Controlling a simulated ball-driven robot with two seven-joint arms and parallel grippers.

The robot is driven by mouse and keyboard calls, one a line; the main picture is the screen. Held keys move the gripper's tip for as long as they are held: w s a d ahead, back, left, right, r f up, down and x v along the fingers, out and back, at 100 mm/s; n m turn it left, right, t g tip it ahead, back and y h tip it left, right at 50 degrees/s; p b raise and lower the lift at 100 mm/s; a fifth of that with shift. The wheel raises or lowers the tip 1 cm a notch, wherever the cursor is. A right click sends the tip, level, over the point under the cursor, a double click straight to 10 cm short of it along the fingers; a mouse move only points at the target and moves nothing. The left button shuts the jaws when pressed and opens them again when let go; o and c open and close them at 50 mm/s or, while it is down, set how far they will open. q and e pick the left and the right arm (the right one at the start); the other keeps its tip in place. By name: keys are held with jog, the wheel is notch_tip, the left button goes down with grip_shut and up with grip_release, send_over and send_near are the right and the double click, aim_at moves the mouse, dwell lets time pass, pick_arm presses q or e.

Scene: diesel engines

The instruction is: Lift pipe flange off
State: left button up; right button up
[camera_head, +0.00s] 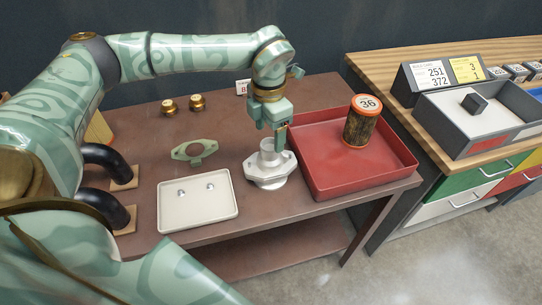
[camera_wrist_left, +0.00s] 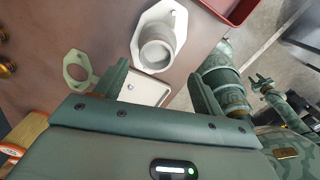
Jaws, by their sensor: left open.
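The pale metal pipe flange (camera_head: 268,183) sits on the brown table, with a short round neck standing up from a flat base. It also shows in the left wrist view (camera_wrist_left: 150,25), just beyond the fingertips. My left gripper (camera_head: 281,138) points down at the right side of the neck, and its fingers partly overlap it in the head view. In the left wrist view the left gripper's two fingers (camera_wrist_left: 160,84) are wide apart with nothing between them. Part of what looks like my right arm and gripper (camera_wrist_left: 264,84) shows small at the right of that view.
A red tray (camera_head: 343,187) with a can marked 36 (camera_head: 361,125) stands close right of the flange. A white tray (camera_head: 198,222) with two small metal pieces lies in front left. A green gasket (camera_head: 186,151), two brass fittings (camera_head: 169,107) and black pipe elbows (camera_head: 104,210) lie farther left.

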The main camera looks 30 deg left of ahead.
aim_at(270, 144)
pick_arm(q)
jog(key=f, duration=0.2)
jog(key=f+b, duration=0.1)
jog(key=f, duration=0.3)
jog(key=shift+w+a+f, duration=0.15)
jog(key=shift+w+f, duration=0.05)
jog(key=shift+w, duration=0.2)
jog(key=shift+r, duration=0.15)
grip_shut()
